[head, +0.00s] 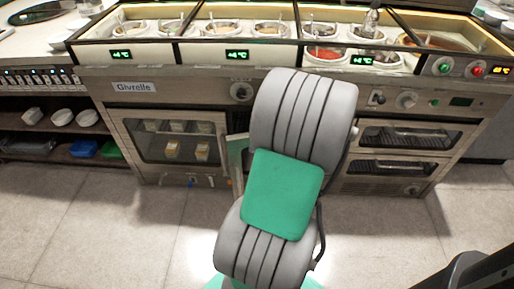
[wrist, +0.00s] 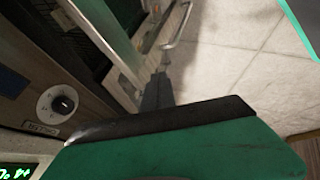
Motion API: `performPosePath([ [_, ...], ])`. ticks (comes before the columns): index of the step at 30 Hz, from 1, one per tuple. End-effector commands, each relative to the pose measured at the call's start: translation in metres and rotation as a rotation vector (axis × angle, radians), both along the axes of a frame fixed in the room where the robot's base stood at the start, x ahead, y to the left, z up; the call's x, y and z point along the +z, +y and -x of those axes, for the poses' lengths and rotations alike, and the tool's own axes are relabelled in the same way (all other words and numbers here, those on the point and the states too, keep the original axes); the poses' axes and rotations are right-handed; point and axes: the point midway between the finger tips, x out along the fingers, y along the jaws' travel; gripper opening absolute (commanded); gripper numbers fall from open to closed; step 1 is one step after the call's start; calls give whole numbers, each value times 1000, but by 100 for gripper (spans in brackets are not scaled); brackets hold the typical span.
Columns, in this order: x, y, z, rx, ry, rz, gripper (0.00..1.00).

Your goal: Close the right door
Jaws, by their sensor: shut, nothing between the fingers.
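The right door (head: 237,160) stands open in the head view, swung out from the cabinet front just right of the glass left door (head: 175,140). My arm hides most of it. In the wrist view the right door (wrist: 108,35) runs down from the top, with a bar handle (wrist: 181,24) on its outer side. A dark cabinet opening with racks shows to its left. My gripper (wrist: 160,78) is shut and empty, close beside the door's lower part in that view; I cannot tell if it touches. My arm hides the gripper in the head view.
A knob (wrist: 62,103) sits on the cabinet front near my gripper. The counter above holds several sauce wells (head: 225,29). Two drawers (head: 400,137) are right of my arm. An open shelf (head: 55,128) with bowls stands at left. The tiled floor (head: 120,225) is clear.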

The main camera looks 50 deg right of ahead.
Motion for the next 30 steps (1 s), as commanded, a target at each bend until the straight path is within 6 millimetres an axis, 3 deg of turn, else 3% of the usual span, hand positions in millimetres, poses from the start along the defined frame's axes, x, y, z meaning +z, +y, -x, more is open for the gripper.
performPosePath([
  [1, -13, 2, -7, 4, 1, -3, 0],
  [8, -51, 2, -38, 2, 2, -2, 0],
  [15, -46, -18, -64, 0, 1, 1, 0],
  [26, -45, -21, -67, -2, 1, 0, 0],
  [30, -46, -30, -69, -29, 2, 0, 0],
])
